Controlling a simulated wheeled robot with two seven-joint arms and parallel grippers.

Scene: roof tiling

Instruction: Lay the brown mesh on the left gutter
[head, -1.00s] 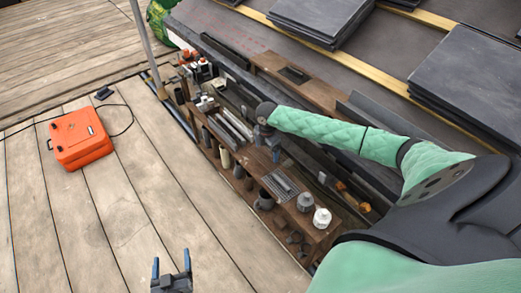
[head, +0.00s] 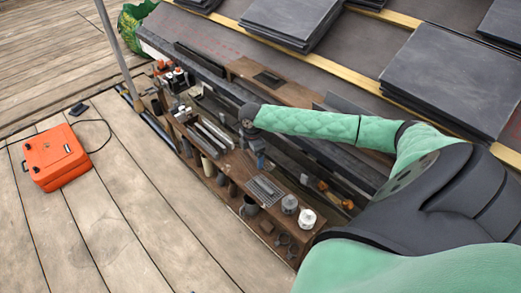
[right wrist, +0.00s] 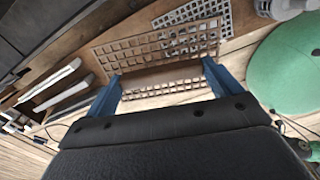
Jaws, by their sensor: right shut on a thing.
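In the right wrist view, my right gripper (right wrist: 161,76) is shut on the brown mesh (right wrist: 158,47), a bent piece with square holes that spans between the two blue fingers. In the head view, the right gripper (head: 258,157) hangs over the wooden workbench, and the mesh in it is too small or hidden to make out. The gutter (head: 205,68) looks like the long dark channel along the roof's lower edge, beyond the bench; my right arm covers part of it. My left gripper is out of view.
The workbench (head: 228,172) carries a grey grid piece (head: 265,189), pale strips (head: 212,138), tins (head: 290,204) and small tools. Stacked slates (head: 450,80) lie on the roof. A pole (head: 112,45) stands at the left. An orange case (head: 55,157) lies on the open deck.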

